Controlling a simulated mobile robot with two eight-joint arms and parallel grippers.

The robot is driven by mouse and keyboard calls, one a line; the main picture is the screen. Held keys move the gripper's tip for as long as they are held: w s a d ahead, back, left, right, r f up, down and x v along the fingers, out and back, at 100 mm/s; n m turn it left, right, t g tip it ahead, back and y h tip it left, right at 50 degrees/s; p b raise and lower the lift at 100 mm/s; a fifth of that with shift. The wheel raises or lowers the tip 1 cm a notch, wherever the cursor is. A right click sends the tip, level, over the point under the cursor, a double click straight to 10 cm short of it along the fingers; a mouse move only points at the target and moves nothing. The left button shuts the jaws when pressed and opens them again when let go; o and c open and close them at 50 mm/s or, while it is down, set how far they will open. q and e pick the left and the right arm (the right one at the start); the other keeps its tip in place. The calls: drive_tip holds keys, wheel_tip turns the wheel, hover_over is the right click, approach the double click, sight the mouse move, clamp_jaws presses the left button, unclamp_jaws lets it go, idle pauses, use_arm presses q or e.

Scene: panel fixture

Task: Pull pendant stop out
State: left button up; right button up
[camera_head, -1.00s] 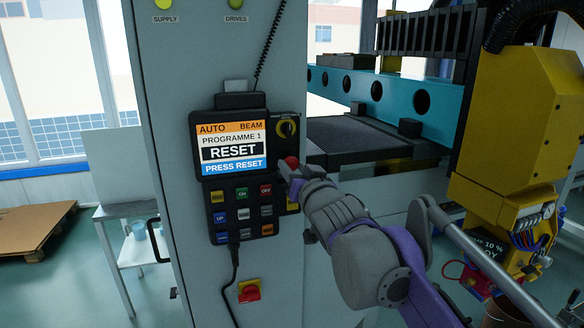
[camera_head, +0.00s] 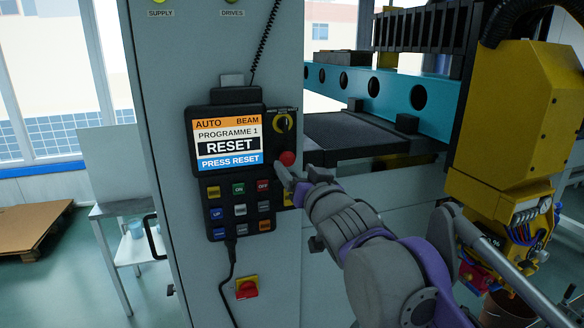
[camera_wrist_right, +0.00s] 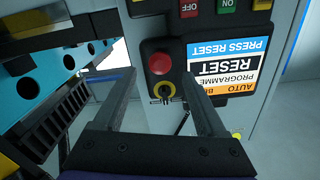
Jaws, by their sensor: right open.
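The pendant (camera_head: 229,150) hangs on the grey cabinet, its screen reading "RESET" and "PRESS RESET". Its red mushroom stop button (camera_head: 287,158) is on the right-hand strip, below a yellow-ringed selector switch (camera_head: 284,123). In the right wrist view, which is upside down, the red stop (camera_wrist_right: 159,63) lies ahead, between the lines of the two fingers. My right gripper (camera_head: 294,174) is open, with its fingertips just below the stop in the head view. The wrist view shows the gripper (camera_wrist_right: 158,80) empty; I cannot tell whether a finger touches the stop. My left gripper is not in view.
Coloured keys (camera_head: 239,212) fill the pendant's lower half, close to the gripper. A red-and-yellow switch (camera_head: 247,287) is on the cabinet below. A teal beam (camera_head: 350,87) and yellow machine head (camera_head: 515,115) stand to the right. A white table (camera_head: 120,215) is at the left.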

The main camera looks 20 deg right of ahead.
drive_tip(key=s, duration=0.7)
drive_tip(key=shift+d+b, duration=0.15)
drive_tip(key=shift+b, duration=0.3)
drive_tip(key=s+d+f+g+h, duration=0.1)
drive_tip(key=s+f+g, duration=0.25)
drive_tip(key=f, duration=0.75)
drive_tip(key=s+f+g, duration=0.2)
drive_tip(key=s+f, duration=0.2)
drive_tip(key=f, duration=0.6)
drive_tip(key=s+d+f+g+h, duration=0.1)
drive_tip(key=s+f+g, duration=0.25)
drive_tip(key=f, duration=0.75)
drive_tip(key=s+a+f+n+g+y, duration=0.1)
drive_tip(key=s+a+f+n+g, duration=0.1)
drive_tip(key=s+f, duration=0.8)
wheel_tip(320, 180, down, 2)
drive_tip(key=shift+s+f+g, duration=0.15)
drive_tip(key=shift+s+g, duration=0.25)
drive_tip(key=shift+g, duration=0.4)
